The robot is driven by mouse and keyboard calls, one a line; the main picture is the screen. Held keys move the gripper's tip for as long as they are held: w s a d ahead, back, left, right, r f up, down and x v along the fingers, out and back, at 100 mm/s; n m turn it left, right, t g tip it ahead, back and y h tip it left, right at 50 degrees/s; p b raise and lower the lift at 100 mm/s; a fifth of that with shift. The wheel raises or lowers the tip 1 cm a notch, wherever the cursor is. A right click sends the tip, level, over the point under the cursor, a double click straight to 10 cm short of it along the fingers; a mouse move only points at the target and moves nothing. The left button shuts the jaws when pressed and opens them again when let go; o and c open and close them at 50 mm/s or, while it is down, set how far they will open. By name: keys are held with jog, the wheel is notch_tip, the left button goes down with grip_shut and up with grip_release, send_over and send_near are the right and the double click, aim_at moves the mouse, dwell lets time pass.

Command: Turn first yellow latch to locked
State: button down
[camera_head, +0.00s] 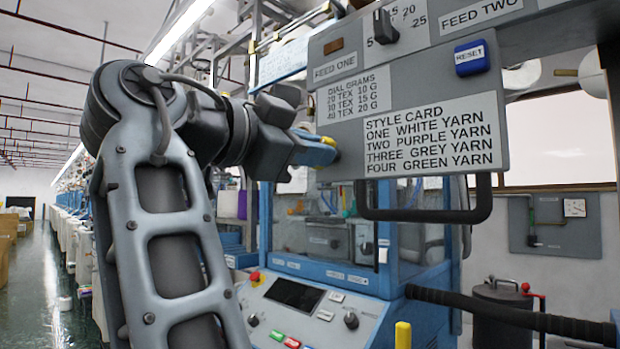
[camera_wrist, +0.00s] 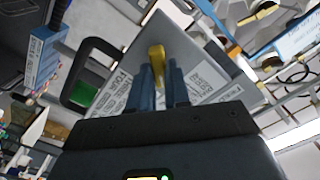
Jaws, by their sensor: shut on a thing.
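A yellow latch (camera_wrist: 157,58) stands out from the grey sign panel (camera_wrist: 190,50) in the wrist view. My gripper (camera_wrist: 161,74) has its two blue fingers shut on the latch, close against the panel. In the head view my gripper (camera_head: 322,152) reaches the left edge of the same panel (camera_head: 340,62). Only a speck of yellow shows at the fingertips there, and most of the latch is hidden. I cannot tell whether the latch is at its locked position.
The panel carries a style card (camera_head: 432,135), a blue reset button (camera_head: 471,58) and a dark knob (camera_head: 385,27). A black bar handle (camera_head: 430,214) hangs below it. A blue-framed machine (camera_head: 390,285) stands below. A yellow post (camera_head: 403,335) rises at the bottom. An aisle (camera_head: 45,285) runs open on the left.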

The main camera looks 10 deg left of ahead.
jog(key=m+b, duration=0.3)
jog(key=m, duration=0.2)
jog(key=m+b, duration=0.3)
jog(key=m, duration=0.2)
jog(key=shift+d+f, duration=0.1)
jog(key=shift+f, duration=0.1)
dwell(0.5)
jog(key=c, duration=1.1)
grip_release()
jog(key=shift+s, duration=0.1)
